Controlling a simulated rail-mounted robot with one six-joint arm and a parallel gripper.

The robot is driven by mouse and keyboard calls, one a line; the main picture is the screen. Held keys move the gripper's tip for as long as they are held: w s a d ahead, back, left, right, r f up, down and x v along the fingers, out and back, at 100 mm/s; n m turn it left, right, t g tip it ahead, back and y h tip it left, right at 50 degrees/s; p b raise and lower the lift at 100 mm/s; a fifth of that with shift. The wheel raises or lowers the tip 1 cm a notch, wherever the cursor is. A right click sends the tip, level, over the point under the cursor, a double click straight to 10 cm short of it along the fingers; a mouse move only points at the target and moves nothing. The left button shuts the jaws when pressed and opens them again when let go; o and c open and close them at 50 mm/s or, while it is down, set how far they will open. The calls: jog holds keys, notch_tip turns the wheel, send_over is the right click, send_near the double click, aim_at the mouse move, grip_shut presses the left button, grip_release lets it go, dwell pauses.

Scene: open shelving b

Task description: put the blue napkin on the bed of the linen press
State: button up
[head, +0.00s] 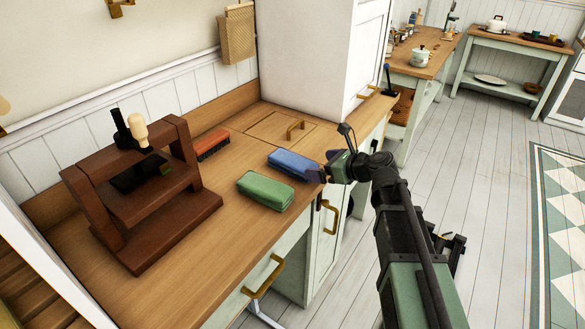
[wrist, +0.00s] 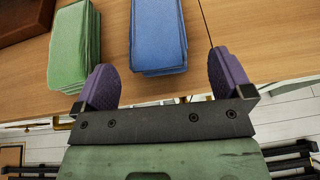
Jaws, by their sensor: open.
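The blue napkin (head: 292,164) is a folded stack lying flat on the wooden counter; in the wrist view it (wrist: 158,35) lies ahead of my gripper. My gripper (head: 318,168) is open and empty at the counter's front edge, by the napkin's near end. In the wrist view the purple fingertips (wrist: 163,68) are spread to either side of that end, wider than the napkin; I cannot tell their height above it. The dark brown linen press (head: 186,128) stands at the left of the counter, with a pale-knobbed handle on top. Its bed (head: 200,212) is partly hidden by its frame.
A green folded napkin (head: 265,190) lies just left of the blue one, between it and the press. A red-brown brush (head: 211,143) lies behind. A counter hatch (head: 270,128) with a brass handle and a tall white cabinet (head: 310,50) are at the back.

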aim_at(303, 164)
jog(key=shift+x, duration=0.85)
jog(key=b+x, duration=0.2)
jog(key=x, duration=0.3)
jog(key=shift+a, duration=0.15)
jog(key=shift+s, duration=0.15)
jog(key=shift+c, duration=0.3)
jog(key=c, duration=1.1)
jog(key=shift+o, duration=0.2)
notch_tip(303, 164, up, 20)
jog(key=p, duration=2)
